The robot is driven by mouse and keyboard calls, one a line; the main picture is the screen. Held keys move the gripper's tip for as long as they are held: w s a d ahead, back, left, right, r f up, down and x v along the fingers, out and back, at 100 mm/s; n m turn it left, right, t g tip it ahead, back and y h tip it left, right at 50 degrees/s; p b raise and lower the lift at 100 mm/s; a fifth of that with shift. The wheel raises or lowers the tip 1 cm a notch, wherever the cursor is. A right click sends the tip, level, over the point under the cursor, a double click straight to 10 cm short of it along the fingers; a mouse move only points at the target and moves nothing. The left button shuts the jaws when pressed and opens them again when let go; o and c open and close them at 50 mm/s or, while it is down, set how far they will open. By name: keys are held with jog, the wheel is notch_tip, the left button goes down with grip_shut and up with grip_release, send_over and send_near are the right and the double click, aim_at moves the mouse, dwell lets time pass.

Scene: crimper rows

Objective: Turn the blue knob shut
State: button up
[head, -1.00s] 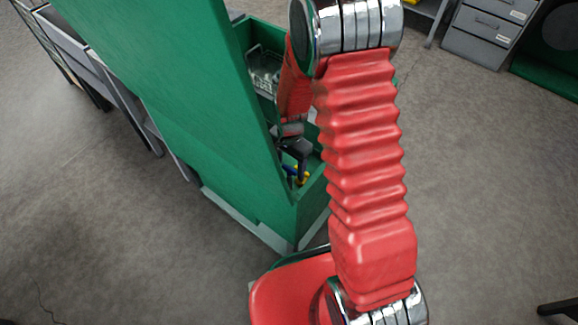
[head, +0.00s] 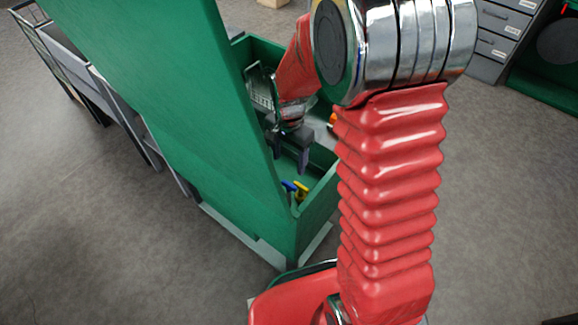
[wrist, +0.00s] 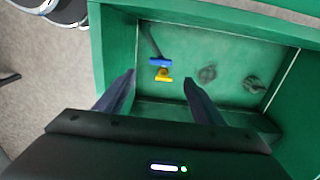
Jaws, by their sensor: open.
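The blue knob (wrist: 160,61) shows in the wrist view as a short bar, on the back panel of an open green box, at the lower end of a thin dark rod. A yellow piece (wrist: 164,75) sits just below it. In the head view the blue knob (head: 288,186) is partly cut off by the green wall's edge, with the yellow piece (head: 301,190) beside it. My gripper (wrist: 160,80) is open and empty, its two dark fingers apart on either side of the knob in the picture. In the head view my gripper (head: 303,172) is above the knob, apart from it.
The green box wall (wrist: 110,50) rises close at the left of the fingers. Two dark round patches (wrist: 207,74) mark the panel at right. In the head view a metal rack (head: 260,88) sits farther back inside the box, and grey drawers (head: 495,40) stand beyond open floor.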

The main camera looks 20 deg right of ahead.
jog(key=shift+r, duration=0.8)
jog(key=shift+c, duration=0.2)
jog(key=shift+c, duration=0.8)
jog(key=shift+n, duration=1.1)
jog(key=c, duration=0.5)
jog(key=n, duration=0.2)
jog(key=shift+n, duration=0.3)
jog(key=shift+c, duration=0.6)
jog(key=n, duration=1.4)
jog(key=shift+w+r, duration=0.1)
jog(key=shift+r, duration=0.05)
